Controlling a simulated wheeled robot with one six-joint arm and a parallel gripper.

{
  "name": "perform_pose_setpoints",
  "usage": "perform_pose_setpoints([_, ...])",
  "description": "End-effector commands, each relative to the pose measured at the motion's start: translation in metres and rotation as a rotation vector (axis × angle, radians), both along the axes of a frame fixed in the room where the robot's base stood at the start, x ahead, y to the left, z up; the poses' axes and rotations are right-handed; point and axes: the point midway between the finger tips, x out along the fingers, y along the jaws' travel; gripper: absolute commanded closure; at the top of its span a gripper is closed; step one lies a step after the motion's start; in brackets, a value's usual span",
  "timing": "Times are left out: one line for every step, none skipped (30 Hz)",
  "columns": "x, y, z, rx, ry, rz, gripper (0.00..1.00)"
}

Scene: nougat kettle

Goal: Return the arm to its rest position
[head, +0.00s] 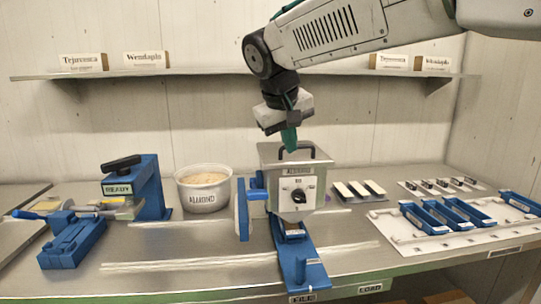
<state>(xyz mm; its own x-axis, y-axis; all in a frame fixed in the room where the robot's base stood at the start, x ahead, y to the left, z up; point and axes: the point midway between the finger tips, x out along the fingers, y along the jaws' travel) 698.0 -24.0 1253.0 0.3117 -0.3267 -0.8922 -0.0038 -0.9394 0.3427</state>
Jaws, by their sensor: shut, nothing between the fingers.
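My gripper (289,139) points down just above the metal box labelled almond (285,160), near the black handle on its lid. Its green fingers are together with nothing between them. Whether the fingertips touch the handle, I cannot tell. The box has a black dial on its front, a blue lever (243,208) on its left side and a blue base (299,262) reaching toward the front edge. My arm comes in from the top right, across the shelf.
A white tub of almond (204,190) and a blue press marked ready (150,188) stand to the left. Blue trays (459,210) lie on a white board at the right. A wall shelf (225,72) with labelled boxes runs behind my arm.

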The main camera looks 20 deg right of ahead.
Motion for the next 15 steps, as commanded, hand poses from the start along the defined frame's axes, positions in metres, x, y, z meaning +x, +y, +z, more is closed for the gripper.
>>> perform_pose_setpoints([0.0,0.001,0.001,0.0,0.0,0.0,1.0])
perform_pose_setpoints([0.0,0.001,0.001,0.0,0.0,0.0,1.0])
perform_pose_setpoints([0.0,0.001,0.001,-0.001,0.001,0.003,1.0])
perform_pose_setpoints([-0.001,0.001,0.001,-0.003,0.004,0.008,1.0])
perform_pose_setpoints([-0.001,0.002,-0.001,0.001,0.012,0.017,1.0])
perform_pose_setpoints([-0.005,0.003,-0.008,0.007,0.032,0.025,1.0])
perform_pose_setpoints([-0.008,0.004,-0.016,0.012,0.051,0.031,1.0])
perform_pose_setpoints([-0.014,0.006,-0.023,0.019,0.069,0.037,1.0])
perform_pose_setpoints([-0.025,0.007,-0.033,0.034,0.097,0.047,1.0])
perform_pose_setpoints([-0.037,0.007,-0.041,0.046,0.117,0.052,1.0])
perform_pose_setpoints([-0.05,0.006,-0.049,0.063,0.137,0.056,1.0])
perform_pose_setpoints([-0.07,0.005,-0.06,0.086,0.162,0.058,1.0])
perform_pose_setpoints([-0.086,0.004,-0.068,0.105,0.182,0.059,1.0])
perform_pose_setpoints([-0.103,0.002,-0.076,0.125,0.198,0.057,1.0])
perform_pose_setpoints([-0.124,0.001,-0.086,0.152,0.216,0.057,1.0])
